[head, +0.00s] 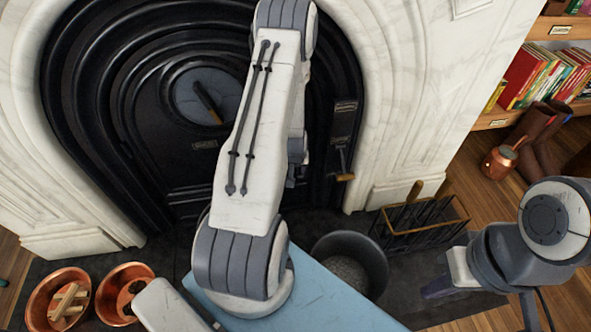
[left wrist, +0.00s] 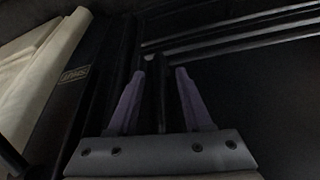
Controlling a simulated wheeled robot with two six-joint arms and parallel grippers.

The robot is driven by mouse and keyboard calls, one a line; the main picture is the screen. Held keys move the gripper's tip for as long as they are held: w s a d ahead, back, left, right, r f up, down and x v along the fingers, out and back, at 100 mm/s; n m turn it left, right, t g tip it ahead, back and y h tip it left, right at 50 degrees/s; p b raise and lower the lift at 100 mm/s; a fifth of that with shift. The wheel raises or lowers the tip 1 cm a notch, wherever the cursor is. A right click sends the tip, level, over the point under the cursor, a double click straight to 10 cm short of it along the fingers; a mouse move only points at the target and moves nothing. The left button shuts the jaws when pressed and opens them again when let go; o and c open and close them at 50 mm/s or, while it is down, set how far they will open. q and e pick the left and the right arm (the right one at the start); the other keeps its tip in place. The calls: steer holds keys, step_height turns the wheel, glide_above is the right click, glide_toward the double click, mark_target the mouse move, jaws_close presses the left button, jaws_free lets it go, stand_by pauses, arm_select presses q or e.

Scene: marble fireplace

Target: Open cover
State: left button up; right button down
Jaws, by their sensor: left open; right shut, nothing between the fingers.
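The black iron fireplace cover (head: 150,110) stands upright in the white marble arch. It bears a round grey disc with a dark bar handle (head: 207,100) across it. My left arm reaches up over the right side of the cover and hides part of it; its fingertips are hidden in the head view. In the left wrist view my left gripper (left wrist: 162,75) is open, with its two purple fingers on either side of a dark upright bar; whether they touch it is unclear. My right gripper (head: 437,288) is shut and empty, low at the right.
A lever with a brass-coloured grip (head: 344,172) hangs right of the cover. Two copper bowls (head: 58,300) (head: 124,293), a grey bucket (head: 350,262) and a wire rack (head: 420,222) stand on the dark hearth. Bookshelves (head: 560,28) and a copper pot (head: 500,162) are at right.

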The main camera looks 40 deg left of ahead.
arm_select(q)
jaws_close()
stand_by(1.4)
